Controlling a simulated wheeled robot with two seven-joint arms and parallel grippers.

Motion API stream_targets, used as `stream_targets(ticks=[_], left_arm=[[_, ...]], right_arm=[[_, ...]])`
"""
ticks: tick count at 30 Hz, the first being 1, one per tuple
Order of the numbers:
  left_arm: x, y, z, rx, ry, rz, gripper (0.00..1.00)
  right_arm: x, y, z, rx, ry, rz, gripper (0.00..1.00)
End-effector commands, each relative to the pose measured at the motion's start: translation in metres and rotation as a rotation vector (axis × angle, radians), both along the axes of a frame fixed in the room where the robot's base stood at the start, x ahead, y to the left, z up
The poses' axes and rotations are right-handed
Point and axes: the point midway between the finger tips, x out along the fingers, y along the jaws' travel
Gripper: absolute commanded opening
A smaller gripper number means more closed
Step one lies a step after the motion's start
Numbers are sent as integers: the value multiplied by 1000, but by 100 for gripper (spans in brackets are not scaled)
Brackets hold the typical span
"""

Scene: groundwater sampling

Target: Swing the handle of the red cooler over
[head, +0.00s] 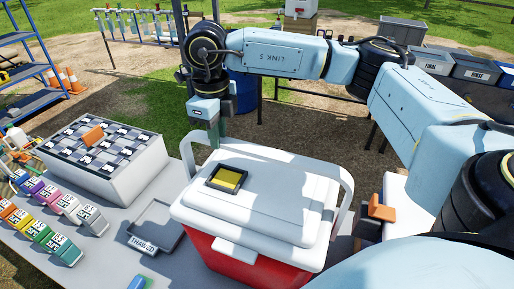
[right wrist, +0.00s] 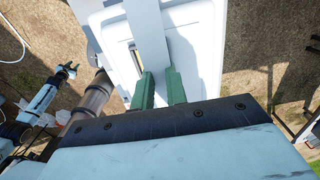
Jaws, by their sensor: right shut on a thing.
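The red cooler (head: 225,262) stands on the table with its white lid (head: 285,198) shut. Its white handle (head: 346,185) rises at both ends and its bar runs along the far side of the lid. My right gripper (head: 207,138) points down at the far left of the cooler, shut on the handle. In the right wrist view its green fingers (right wrist: 160,90) are in front of the white lid; the grip itself is partly hidden. My left gripper (right wrist: 66,71) shows small at the left of the right wrist view, its fingers apart and empty.
A yellow-filled dark frame (head: 228,179) is on the lid. Left of the cooler are a grey tray (head: 158,226), a checkered rack box (head: 142,180) and several coloured labelled blocks (head: 42,235). An orange-topped item (head: 376,209) stands close at the right.

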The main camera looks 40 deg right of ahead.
Motion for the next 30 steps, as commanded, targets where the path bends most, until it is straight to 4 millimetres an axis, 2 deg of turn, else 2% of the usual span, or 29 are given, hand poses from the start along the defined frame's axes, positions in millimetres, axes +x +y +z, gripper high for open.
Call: stream_targets(ticks=[5,30], left_arm=[[0,0,-3,0,0,0,36],[0,0,-36,0,1,1,36]], right_arm=[[-4,8,-3,-11,-5,4,0],[-49,94,-30,-165,-81,6,0]])
